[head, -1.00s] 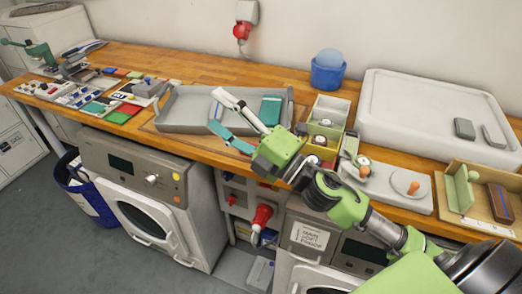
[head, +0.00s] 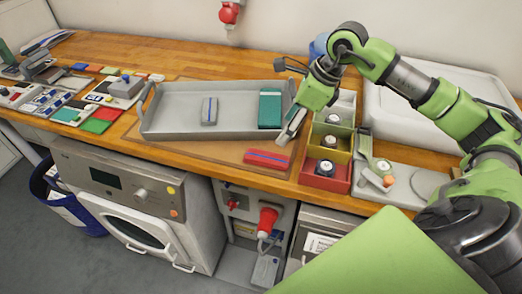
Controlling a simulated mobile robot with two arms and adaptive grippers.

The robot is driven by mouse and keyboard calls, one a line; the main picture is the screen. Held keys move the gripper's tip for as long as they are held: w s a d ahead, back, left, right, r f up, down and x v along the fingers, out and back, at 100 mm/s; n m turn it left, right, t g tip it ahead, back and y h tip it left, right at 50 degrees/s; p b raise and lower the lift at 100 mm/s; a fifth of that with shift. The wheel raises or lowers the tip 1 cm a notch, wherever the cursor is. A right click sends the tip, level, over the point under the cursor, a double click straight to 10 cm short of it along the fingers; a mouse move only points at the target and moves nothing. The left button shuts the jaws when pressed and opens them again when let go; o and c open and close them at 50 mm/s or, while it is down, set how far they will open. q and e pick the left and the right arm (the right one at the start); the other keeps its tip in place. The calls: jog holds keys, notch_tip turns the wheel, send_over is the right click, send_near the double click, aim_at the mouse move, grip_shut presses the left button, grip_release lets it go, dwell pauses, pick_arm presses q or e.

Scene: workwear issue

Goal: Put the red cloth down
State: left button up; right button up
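The red cloth (head: 268,160), a folded pad with a blue stripe, lies flat on the brown board at the front right of the grey tray (head: 165,127), outside it. My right gripper (head: 289,133) points down just behind and to the right of the cloth, by the tray's right end. A small gap shows between its tips and the cloth. Its fingers are seen edge-on, so their opening is unclear. A grey cloth (head: 210,111) with a blue stripe and a teal cloth (head: 270,110) lie in the tray. My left gripper is not in view.
Open boxes in red (head: 326,180), yellow and white stand right of the cloth, holding small round items. A large white bin (head: 430,110) stands behind my arm. Panels and a red flat square (head: 97,126) lie at left. The counter edge is close in front.

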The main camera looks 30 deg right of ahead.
jog(key=p, duration=0.2)
send_near(268, 155)
jog(key=shift+x, duration=1.15)
jog(key=p+x, duration=0.1)
jog(key=x, duration=0.1)
jog(key=shift+a+f, duration=0.3)
jog(key=shift+f, duration=0.05)
jog(key=p+x, duration=0.1)
jog(key=x, duration=0.1)
jog(key=shift+w+f, duration=0.2)
jog(key=shift+f, duration=0.1)
jog(key=shift+w+a+f, duration=0.1)
jog(key=shift+w+f, duration=0.05)
jog(key=shift+f, duration=0.35)
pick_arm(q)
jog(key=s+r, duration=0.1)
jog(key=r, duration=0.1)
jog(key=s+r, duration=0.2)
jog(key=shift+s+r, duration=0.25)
pick_arm(e)
jog(key=c, duration=1.3)
